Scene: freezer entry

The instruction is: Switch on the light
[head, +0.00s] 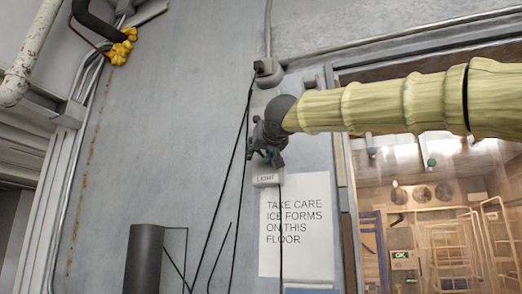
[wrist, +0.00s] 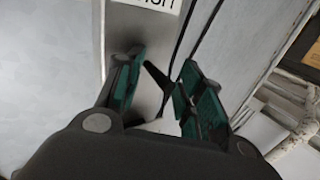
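A pale label plate (head: 267,179), whose lettering appears to read LIGHT, is on the blue-grey wall, just below my gripper (head: 268,155). The switch itself is mostly hidden behind my gripper in the head view. A narrow grey panel (head: 262,98) shows just above the gripper. In the wrist view my gripper (wrist: 163,78) is open, its green-padded fingers apart in front of a grey strip. A small dark pointed piece (wrist: 156,75) shows between the fingers; I cannot tell whether it is the switch lever or touches a finger.
A paper sign about ice on the floor (head: 297,225) hangs below the label. Thin black cables (head: 236,155) run down the wall to the left. A window or doorway (head: 430,200) with racks behind it is at right. A dark cylinder (head: 144,258) stands at lower left.

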